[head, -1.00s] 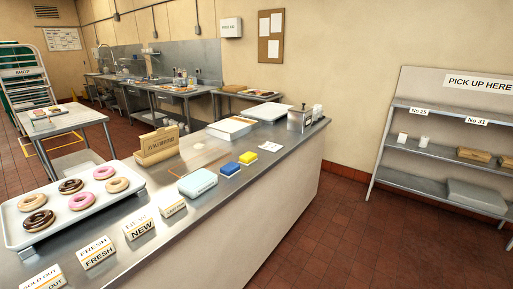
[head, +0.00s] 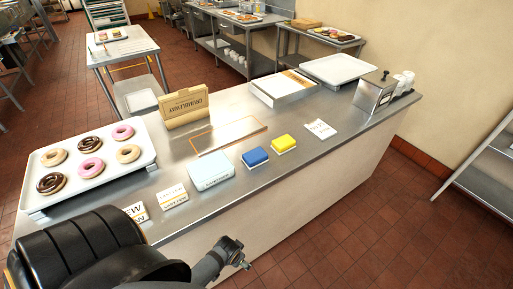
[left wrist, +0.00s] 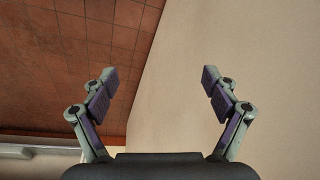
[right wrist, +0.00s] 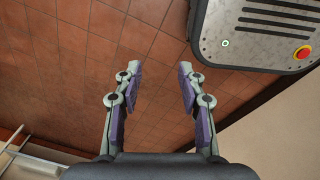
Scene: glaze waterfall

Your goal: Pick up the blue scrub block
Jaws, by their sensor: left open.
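The blue scrub block (head: 255,157) lies flat on the steel counter (head: 300,160) in the head view. My right gripper (right wrist: 160,70) is open and empty above the floor.
Several donuts lie on a white tray (head: 143,168) at the counter's left. A cardboard box (head: 186,107), a wooden-edged board (head: 225,136), small signs (head: 170,197) and a white card (head: 320,129) also stand or lie there. A metal dispenser (head: 374,95) is at the far right end.

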